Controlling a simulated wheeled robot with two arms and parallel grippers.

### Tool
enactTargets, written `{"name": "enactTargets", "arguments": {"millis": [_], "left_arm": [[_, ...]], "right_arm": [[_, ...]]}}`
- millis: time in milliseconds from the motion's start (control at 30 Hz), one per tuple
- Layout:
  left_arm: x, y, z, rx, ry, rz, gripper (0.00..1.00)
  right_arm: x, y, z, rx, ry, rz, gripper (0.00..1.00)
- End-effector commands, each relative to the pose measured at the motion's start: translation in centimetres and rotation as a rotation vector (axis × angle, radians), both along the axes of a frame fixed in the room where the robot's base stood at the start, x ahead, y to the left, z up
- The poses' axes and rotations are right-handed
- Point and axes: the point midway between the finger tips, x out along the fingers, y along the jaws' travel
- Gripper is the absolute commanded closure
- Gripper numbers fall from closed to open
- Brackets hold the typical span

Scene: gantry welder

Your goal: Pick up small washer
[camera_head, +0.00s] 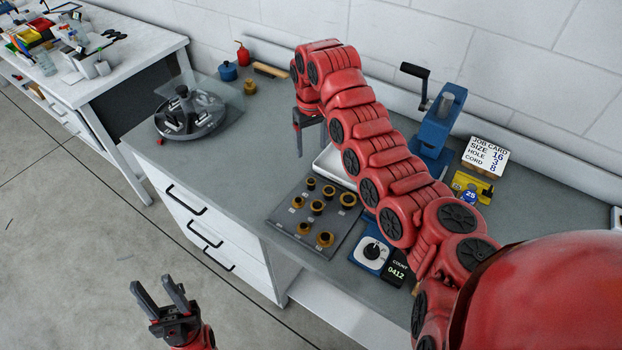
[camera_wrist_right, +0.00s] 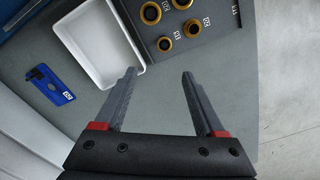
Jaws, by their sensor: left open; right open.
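Several brass ring-shaped pieces (camera_head: 317,207) sit on a dark grey board (camera_head: 285,222) on the bench. Some of these rings (camera_wrist_right: 165,44) show at the top of the right wrist view, beside small number labels. I cannot tell which one, if any, is the small washer. My right gripper (camera_head: 309,122) is open and empty above the bench, behind the board. In the right wrist view its fingers (camera_wrist_right: 160,76) point toward the strip between the white tray (camera_wrist_right: 91,50) and the board. My left gripper (camera_head: 158,292) is open and empty over the floor, in front of the drawers.
A round grey fixture (camera_head: 190,115) stands at the left end. A blue tool (camera_wrist_right: 50,84) lies beside the tray. The bench between fixture and board is clear.

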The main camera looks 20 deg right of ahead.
Motion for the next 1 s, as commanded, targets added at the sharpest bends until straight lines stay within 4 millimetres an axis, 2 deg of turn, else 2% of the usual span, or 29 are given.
{"name": "enactTargets", "arguments": {"millis": [100,300,533,733,900,1000], "left_arm": [[0.0,0.0,0.3,0.000,0.000,0.000,0.57],[0.0,0.0,1.1,0.000,0.000,0.000,0.57],[0.0,0.0,1.8,0.000,0.000,0.000,0.57],[0.0,0.0,4.2,0.000,0.000,0.000,0.57],[0.0,0.0,4.4,0.000,0.000,0.000,0.57],[0.0,0.0,4.3,0.000,0.000,0.000,0.57]], "right_arm": [[-0.1,0.2,-2.1,0.004,0.004,0.000,0.28],[-0.2,0.0,-4.7,0.000,0.005,-0.001,0.28],[-0.2,0.1,-5.7,-0.001,0.001,0.000,0.28],[-1.2,0.7,-8.2,0.000,0.005,-0.001,0.28],[-1.0,0.6,-10.2,0.000,0.002,0.000,0.28],[-1.0,0.6,-10.5,0.000,0.000,-0.001,0.28]]}}
